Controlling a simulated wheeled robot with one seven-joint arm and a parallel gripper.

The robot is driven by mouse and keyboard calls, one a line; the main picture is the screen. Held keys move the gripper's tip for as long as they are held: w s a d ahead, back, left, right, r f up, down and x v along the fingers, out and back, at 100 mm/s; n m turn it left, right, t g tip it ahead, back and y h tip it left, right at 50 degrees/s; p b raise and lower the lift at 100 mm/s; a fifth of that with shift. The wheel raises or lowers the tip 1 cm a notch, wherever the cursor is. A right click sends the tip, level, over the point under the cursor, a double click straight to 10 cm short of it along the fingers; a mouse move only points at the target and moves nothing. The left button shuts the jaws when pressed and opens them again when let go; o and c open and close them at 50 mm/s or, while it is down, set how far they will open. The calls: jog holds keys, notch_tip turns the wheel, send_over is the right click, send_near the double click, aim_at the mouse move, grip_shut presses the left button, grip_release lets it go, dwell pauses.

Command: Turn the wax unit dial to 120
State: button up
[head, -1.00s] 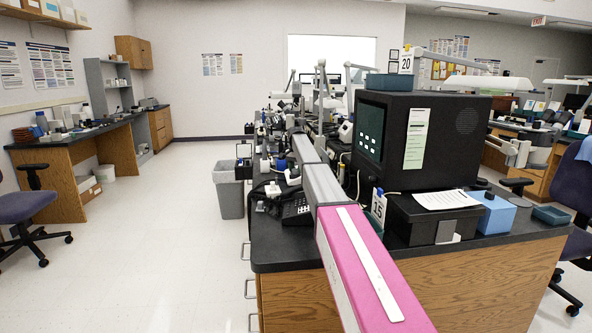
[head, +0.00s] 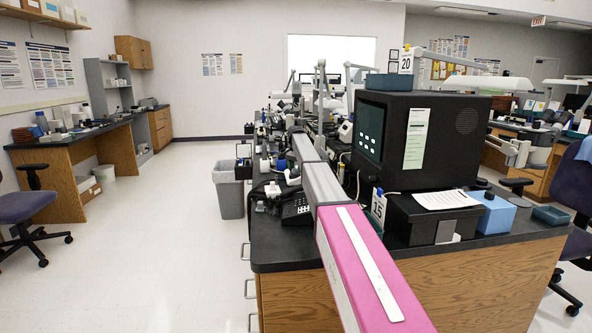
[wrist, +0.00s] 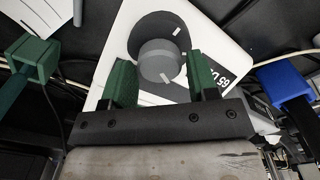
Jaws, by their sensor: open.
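The dial (wrist: 160,62) shows in the wrist view as a round grey knob on a dark disc, with white marks on the knob and disc. It sits on a white-faced unit (wrist: 112,58), which I take for the wax unit. My gripper (wrist: 162,80) is open, its two green fingers standing at the left and right of the knob's near part. A gap seems to show beside each finger; I cannot tell whether either touches. A dark label with white characters is partly hidden by the right finger. No dial number is readable. In the head view I cannot make out the dial.
A green clamp-like part (wrist: 33,57) lies left of the unit and a blue one (wrist: 285,83) right, with cables around. In the head view, a black monitor (head: 440,140) and a blue box (head: 491,212) stand on the crowded dark bench.

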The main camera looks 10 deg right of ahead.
aim_at(296, 169)
notch_tip(296, 169, up, 10)
jog(key=shift+r, duration=0.2)
dwell(0.4)
